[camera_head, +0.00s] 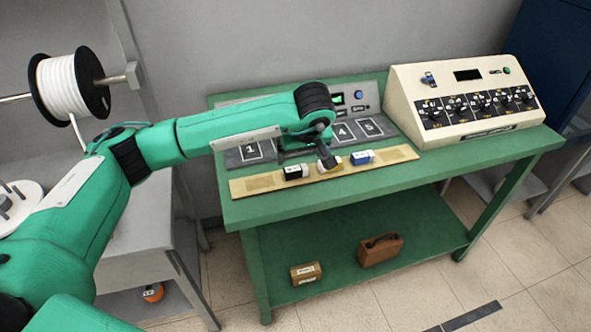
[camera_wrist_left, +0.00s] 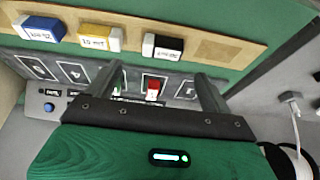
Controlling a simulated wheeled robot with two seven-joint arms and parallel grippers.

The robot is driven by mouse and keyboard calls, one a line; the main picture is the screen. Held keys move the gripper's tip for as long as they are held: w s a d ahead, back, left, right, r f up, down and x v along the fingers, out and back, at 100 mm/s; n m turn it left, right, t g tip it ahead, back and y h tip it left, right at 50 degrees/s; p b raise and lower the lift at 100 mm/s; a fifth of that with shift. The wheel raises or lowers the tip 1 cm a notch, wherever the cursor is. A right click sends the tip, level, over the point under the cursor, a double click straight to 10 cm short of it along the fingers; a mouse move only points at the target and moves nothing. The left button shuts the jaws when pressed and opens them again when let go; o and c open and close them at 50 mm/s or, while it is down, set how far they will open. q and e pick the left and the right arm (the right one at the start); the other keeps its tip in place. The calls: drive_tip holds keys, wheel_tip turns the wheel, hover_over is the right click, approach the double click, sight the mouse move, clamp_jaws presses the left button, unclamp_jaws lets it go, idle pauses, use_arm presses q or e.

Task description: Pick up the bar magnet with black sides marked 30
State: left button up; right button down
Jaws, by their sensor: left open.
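The bar magnet with black sides and a white labelled top (camera_head: 296,172) lies on the tan strip at the front of the green bench. In the left wrist view, this black-sided magnet (camera_wrist_left: 163,47) shows upside down, just beyond the fingertips. My left gripper (camera_head: 305,158) is open and empty above the bench, beside and behind the black magnet and apart from it. Its two fingers (camera_wrist_left: 158,74) stand wide apart in the wrist view. My right gripper is not in view.
A yellow magnet (camera_wrist_left: 100,38) and a blue magnet (camera_head: 362,157) lie on the same strip (camera_head: 400,153). A red block (camera_wrist_left: 153,88) sits on the numbered panel behind. A cream control box (camera_head: 465,95) stands at right. The strip's left end is clear.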

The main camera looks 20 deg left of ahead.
sight(296, 168)
use_arm(q)
drive_tip(key=shift+x, duration=0.85)
drive_tip(key=shift+w+a+f+p, duration=0.1)
drive_tip(key=shift+w+f+p, duration=0.05)
drive_tip(key=shift+f+p, duration=0.35)
drive_tip(key=p+x, duration=0.1)
drive_tip(key=x, duration=0.2)
drive_tip(key=shift+a+f, duration=0.2)
drive_tip(key=shift+f, duration=0.5)
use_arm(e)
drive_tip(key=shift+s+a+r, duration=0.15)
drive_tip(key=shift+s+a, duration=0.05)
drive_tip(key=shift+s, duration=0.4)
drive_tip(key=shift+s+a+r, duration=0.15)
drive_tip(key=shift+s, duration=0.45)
use_arm(q)
drive_tip(key=c, duration=1.1)
drive_tip(key=shift+c, duration=0.2)
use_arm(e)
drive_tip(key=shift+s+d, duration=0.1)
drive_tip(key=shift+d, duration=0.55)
use_arm(q)
drive_tip(key=shift+r, duration=0.15)
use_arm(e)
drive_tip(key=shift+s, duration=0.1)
